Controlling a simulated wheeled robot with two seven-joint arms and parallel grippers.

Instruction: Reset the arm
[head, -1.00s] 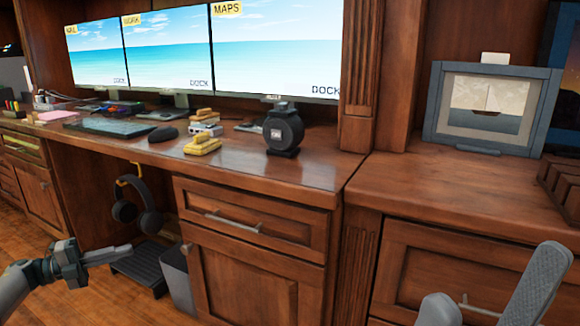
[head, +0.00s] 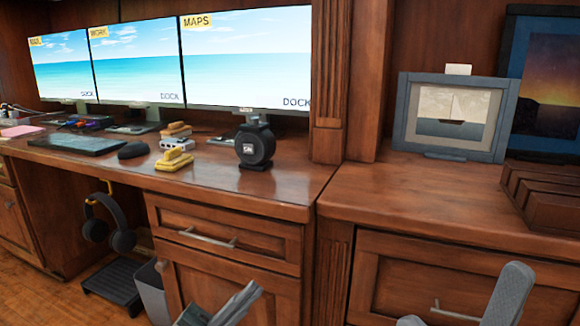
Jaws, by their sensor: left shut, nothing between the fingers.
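My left gripper (head: 236,302) shows at the bottom edge, left of centre, in front of the lower desk cabinet door. Its fingers are shut with nothing between them. The rest of it and its arm are cut off by the frame. My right gripper (head: 460,308) is at the bottom right, close to the camera. Its two grey rounded fingers stand well apart, with a drawer front and handle visible between them. It holds nothing that I can see, and its lower part is out of frame.
The wooden desk (head: 285,185) holds three monitors, a black round device (head: 255,147), yellow items (head: 175,160) and a keyboard (head: 78,144). Headphones (head: 122,240) hang below, near a bin (head: 152,290). A framed sailboat picture (head: 450,115) stands on the right counter (head: 400,190).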

